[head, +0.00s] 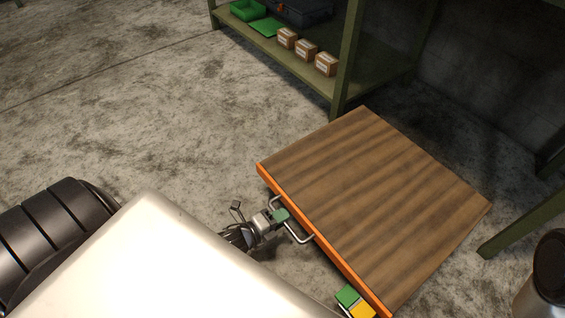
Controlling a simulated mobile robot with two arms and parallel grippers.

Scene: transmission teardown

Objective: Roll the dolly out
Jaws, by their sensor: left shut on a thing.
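The dolly (385,195) has a flat brown wooden top with an orange edge and sits low on the concrete floor, angled across the right half of the head view. A grey metal bar handle (298,238) sticks out from its near left edge. My left gripper (279,215) is shut on the handle, with a green part at its tip. A green and yellow piece (355,302) shows at the dolly's lower corner. The dolly's wheels are hidden. My right gripper does not show.
A green-framed shelf (300,67) stands behind the dolly, holding small cardboard boxes (306,49) and a green bin (247,10). Its post (345,65) is close to the dolly's far corner. A green leg (520,226) and dark cylinder (548,270) stand right. Floor at upper left is clear.

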